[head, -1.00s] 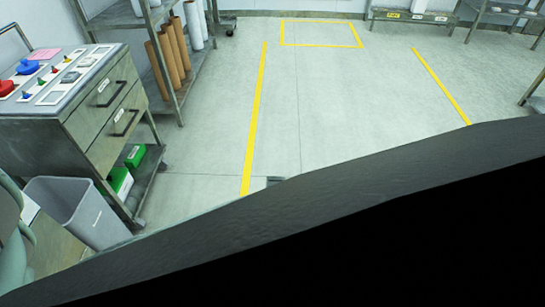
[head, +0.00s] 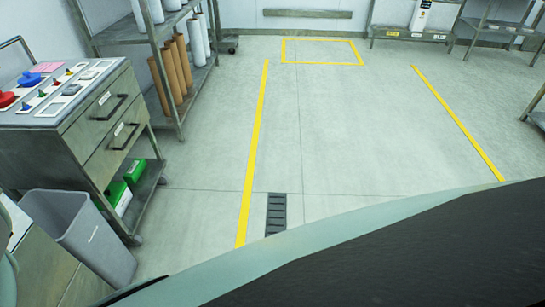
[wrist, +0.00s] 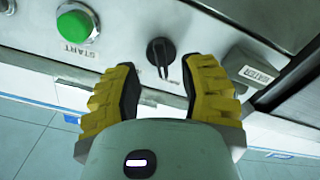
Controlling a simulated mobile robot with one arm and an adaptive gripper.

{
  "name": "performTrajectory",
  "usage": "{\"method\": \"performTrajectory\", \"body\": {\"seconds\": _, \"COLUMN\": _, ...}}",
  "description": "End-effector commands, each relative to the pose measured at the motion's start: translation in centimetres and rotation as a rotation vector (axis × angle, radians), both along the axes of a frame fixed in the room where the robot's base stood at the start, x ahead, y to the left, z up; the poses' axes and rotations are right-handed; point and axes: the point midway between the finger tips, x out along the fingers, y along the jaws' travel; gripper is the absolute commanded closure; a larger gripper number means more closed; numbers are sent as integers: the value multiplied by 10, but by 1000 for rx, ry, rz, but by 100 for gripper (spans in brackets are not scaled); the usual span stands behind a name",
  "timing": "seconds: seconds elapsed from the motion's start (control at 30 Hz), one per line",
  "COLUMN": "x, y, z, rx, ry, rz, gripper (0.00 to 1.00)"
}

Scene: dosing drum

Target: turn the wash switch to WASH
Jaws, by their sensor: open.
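A black rotary knob (wrist: 160,52) sits on a steel panel in the wrist view. Its grip ridge stands roughly upright in the picture. A small label below it is partly in view, but I cannot read it. My gripper (wrist: 159,85) has two yellow ribbed fingers with black pads. It is open and empty, its fingertips just short of the knob and to either side of it in the picture. I see no contact with the knob. The head view shows neither the knob nor the gripper.
A green button (wrist: 75,25) labelled START is left of the knob. A grey block with a label (wrist: 258,74) is close to the right finger. In the head view, a drawer cabinet (head: 95,135), grey bin (head: 85,235) and rack (head: 160,60) stand left; the marked floor (head: 350,130) is clear.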

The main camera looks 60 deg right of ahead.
Motion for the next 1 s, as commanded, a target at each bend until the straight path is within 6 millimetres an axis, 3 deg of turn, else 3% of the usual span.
{"method": "performTrajectory", "body": {"seconds": 0.3, "x": 28, "y": 19, "z": -2, "rx": 1, "ry": -1, "rz": 3, "gripper": 59}}
{"method": "performTrajectory", "body": {"seconds": 0.7, "x": 33, "y": 22, "z": -1, "rx": -2, "ry": 3, "rz": 4, "gripper": 59}}
{"method": "performTrajectory", "body": {"seconds": 0.73, "x": 33, "y": 22, "z": -1, "rx": -2, "ry": 3, "rz": 4, "gripper": 55}}
{"method": "performTrajectory", "body": {"seconds": 1.0, "x": 34, "y": 22, "z": 0, "rx": 0, "ry": 2, "rz": 3, "gripper": 83}}
